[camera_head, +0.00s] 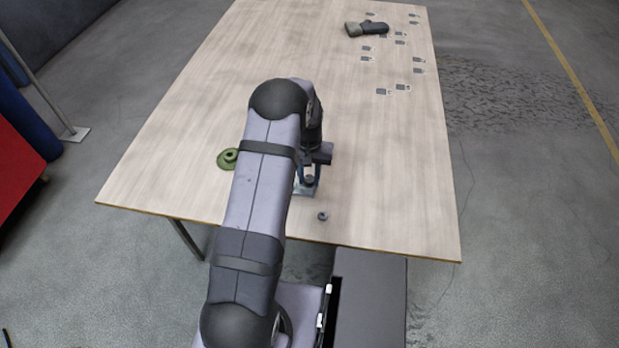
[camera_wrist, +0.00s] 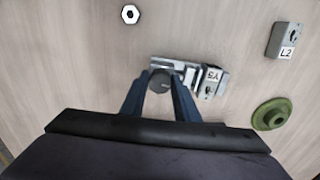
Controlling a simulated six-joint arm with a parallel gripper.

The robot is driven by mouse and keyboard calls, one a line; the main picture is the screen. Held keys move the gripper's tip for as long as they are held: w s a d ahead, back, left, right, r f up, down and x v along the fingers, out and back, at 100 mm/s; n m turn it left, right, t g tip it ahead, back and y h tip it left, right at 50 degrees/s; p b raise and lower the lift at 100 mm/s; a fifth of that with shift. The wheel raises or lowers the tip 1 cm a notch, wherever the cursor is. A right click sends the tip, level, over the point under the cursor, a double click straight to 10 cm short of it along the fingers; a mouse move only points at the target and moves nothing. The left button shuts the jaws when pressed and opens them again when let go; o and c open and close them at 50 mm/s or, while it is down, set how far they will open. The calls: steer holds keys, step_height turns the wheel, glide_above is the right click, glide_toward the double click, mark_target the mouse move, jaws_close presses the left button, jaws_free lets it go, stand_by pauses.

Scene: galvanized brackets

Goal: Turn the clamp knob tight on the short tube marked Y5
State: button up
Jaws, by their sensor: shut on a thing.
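In the wrist view, a galvanized bracket with a short grey tube marked Y5 (camera_wrist: 213,76) lies on the table. A dark round clamp knob (camera_wrist: 161,80) sits on the metal plate to the left of the Y5 label. My gripper (camera_wrist: 161,84) has its two blue-grey fingers on either side of this knob and is shut on it. In the head view, my gripper (camera_head: 307,178) points down near the table's front edge. My arm hides part of the bracket there, and the label cannot be read.
A grey block marked L2 (camera_wrist: 285,41) and a green round piece (camera_wrist: 271,114) stand apart from the clamp. A hex nut (camera_wrist: 130,14) lies loose on the table (camera_head: 390,170). Several small plates and a dark object (camera_head: 374,28) lie at the far right.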

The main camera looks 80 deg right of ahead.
steer(key=m, duration=0.4)
steer(key=shift+m, duration=0.4)
steer(key=m, duration=0.3)
steer(key=shift+m, duration=0.3)
steer(key=m, duration=0.4)
steer(key=shift+m, duration=0.3)
steer(key=m, duration=0.4)
steer(key=o, duration=1)
steer(key=shift+c, duration=0.2)
steer(key=shift+n, duration=0.3)
